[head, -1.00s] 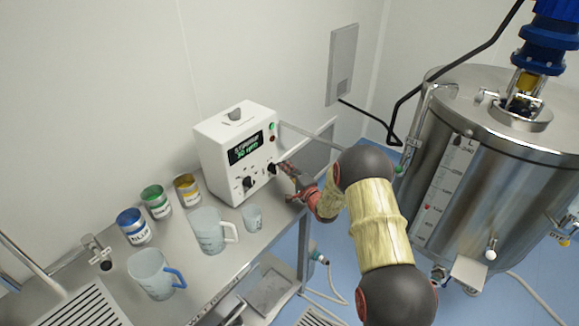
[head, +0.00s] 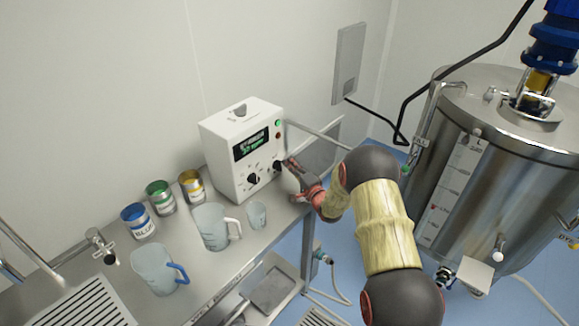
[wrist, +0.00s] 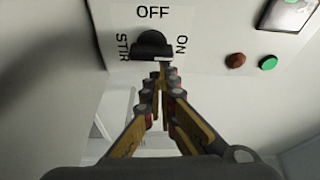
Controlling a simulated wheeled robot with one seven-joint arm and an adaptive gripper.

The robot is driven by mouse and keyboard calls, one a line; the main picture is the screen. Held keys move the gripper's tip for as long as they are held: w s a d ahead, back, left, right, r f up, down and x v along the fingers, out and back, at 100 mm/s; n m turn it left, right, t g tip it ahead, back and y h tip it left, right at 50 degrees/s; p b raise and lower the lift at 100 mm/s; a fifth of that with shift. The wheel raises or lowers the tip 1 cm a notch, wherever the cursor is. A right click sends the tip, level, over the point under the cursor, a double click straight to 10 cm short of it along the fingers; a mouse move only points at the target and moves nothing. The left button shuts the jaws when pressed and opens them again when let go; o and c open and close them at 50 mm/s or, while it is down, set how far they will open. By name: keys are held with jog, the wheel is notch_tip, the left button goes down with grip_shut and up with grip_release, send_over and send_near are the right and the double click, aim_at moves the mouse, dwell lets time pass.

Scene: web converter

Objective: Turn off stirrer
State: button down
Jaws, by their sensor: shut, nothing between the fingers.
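The white stirrer control box (head: 215,160) stands on the steel bench in the head view, its display (head: 250,145) lit green with a small rpm reading. It has a left knob (head: 253,179) and a right knob (head: 278,167). In the wrist view the black switch knob (wrist: 152,42) sits among the labels OFF above, STIR left and ON right. I cannot tell which label it points to. My gripper (wrist: 158,70) is shut and empty, its fingertips at the knob's lower edge; contact is unclear. In the head view my gripper (head: 288,164) is at the right knob.
A red button (wrist: 235,61) and a green button (wrist: 268,62) are right of the knob in the wrist view. Blue, green and yellow cans, jugs (head: 210,225) and a small beaker (head: 257,214) stand on the bench. A large steel tank (head: 480,170) stands right of my arm.

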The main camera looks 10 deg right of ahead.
jog(key=shift+a+n+b, duration=0.1)
jog(key=shift+n+b, duration=0.6)
jog(key=shift+b, duration=0.2)
jog(key=shift+s+a+r+n+t+y+b, duration=0.1)
jog(key=shift+n+t+y+b, duration=0.25)
jog(key=shift+n+b, duration=0.65)
jog(key=n+b, duration=0.2)
jog(key=n+y+b, duration=0.1)
jog(key=shift+s+a+r+t, duration=0.15)
jog(key=shift+a+r+t, duration=0.05)
jog(key=shift+r+t, duration=0.15)
jog(key=shift+s+a+n, duration=0.1)
jog(key=shift+n, duration=0.3)
jog(key=shift+s+a+r+b, duration=0.15)
jog(key=shift+a+r+b, duration=0.15)
jog(key=shift+b, duration=0.25)
jog(key=shift+s+a, duration=0.1)
